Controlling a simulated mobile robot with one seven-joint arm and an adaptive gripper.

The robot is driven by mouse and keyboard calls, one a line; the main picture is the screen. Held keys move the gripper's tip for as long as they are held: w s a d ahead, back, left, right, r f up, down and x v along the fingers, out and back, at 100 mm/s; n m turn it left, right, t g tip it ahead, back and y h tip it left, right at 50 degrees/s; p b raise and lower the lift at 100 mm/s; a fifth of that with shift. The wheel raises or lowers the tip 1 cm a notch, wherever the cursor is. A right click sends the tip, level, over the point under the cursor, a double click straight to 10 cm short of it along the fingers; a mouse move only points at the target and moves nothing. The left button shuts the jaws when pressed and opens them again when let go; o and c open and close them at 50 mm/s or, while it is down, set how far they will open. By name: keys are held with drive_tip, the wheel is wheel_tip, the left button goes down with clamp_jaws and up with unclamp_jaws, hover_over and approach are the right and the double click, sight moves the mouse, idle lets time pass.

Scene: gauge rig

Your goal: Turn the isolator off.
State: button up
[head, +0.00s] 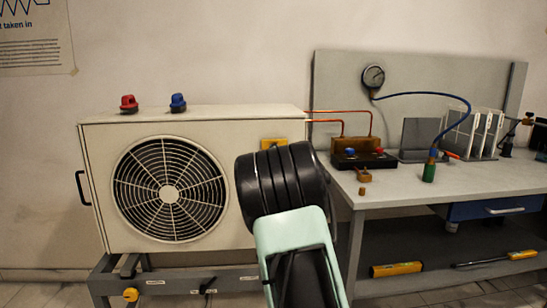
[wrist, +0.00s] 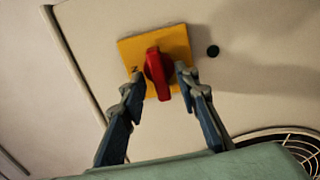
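The isolator is a red rotary knob (wrist: 159,74) on a square yellow plate (wrist: 180,42), fixed to the pale unit's casing. In the wrist view the knob's grip bar runs nearly along the picture's height, slightly tilted. A dark letter N shows on the plate to its left, partly cut off by a finger. My gripper (wrist: 160,76) is open, with one fingertip on each side of the knob and the bar between them. Whether the tips touch the knob is hard to tell. In the head view only the yellow plate's top (head: 274,143) shows; my arm hides the knob and fingers.
The pale unit (head: 235,122) has a round fan grille (head: 168,189) and red (head: 129,104) and blue (head: 178,103) caps on top. Copper pipes lead right to a bench (head: 450,184) with a manifold (head: 362,155), gauge (head: 373,78) and blue hose.

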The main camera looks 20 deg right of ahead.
drive_tip(key=shift+a, duration=0.1)
drive_tip(key=v, duration=1.2)
idle(0.4)
